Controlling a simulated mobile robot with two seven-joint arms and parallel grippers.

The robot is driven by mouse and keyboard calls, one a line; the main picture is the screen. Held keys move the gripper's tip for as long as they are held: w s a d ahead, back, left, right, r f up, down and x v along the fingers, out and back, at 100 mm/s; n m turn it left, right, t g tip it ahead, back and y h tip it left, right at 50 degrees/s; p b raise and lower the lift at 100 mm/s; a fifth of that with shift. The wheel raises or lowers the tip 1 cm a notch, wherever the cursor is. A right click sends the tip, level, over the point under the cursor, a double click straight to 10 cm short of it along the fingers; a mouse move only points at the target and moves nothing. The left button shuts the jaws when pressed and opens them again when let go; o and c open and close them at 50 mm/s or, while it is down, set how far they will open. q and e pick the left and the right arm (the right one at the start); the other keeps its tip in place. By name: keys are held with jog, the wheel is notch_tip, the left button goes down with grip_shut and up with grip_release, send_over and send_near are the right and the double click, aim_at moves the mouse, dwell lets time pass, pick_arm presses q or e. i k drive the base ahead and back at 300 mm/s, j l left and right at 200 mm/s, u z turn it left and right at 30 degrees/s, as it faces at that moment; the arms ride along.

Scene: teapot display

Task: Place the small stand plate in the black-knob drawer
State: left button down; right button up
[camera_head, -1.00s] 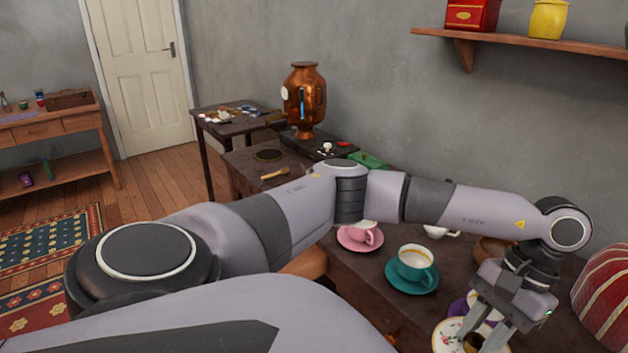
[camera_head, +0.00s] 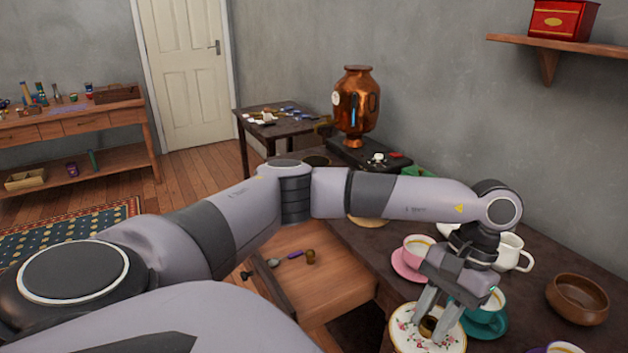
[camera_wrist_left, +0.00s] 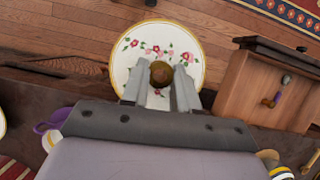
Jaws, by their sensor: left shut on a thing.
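The small stand plate (camera_head: 402,338) is white with pink flowers and a gold rim; it also shows in the left wrist view (camera_wrist_left: 126,62). My left gripper (camera_head: 436,318) is shut on its brown round middle piece, with the fingers astride it (camera_wrist_left: 160,82). In the wrist view the plate appears above the wooden floor at the table's front edge. The open drawer (camera_head: 322,290) is to the plate's left in the head view, and right of it in the wrist view (camera_wrist_left: 238,92). A black knob (camera_head: 246,275) shows at its front. My right gripper is out of view.
The drawer holds a purple-handled spoon (camera_head: 288,257) and a small brown piece (camera_head: 311,257), with bare room around them. On the dark table (camera_head: 540,292) stand a pink cup (camera_head: 415,250), a teal saucer (camera_head: 487,328), a white pitcher (camera_head: 511,253) and a wooden bowl (camera_head: 577,298).

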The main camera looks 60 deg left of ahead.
aim_at(316, 285)
jog(key=j, duration=0.6)
jog(key=i+j, duration=0.15)
jog(key=j, duration=1.05)
jog(key=i, duration=0.05)
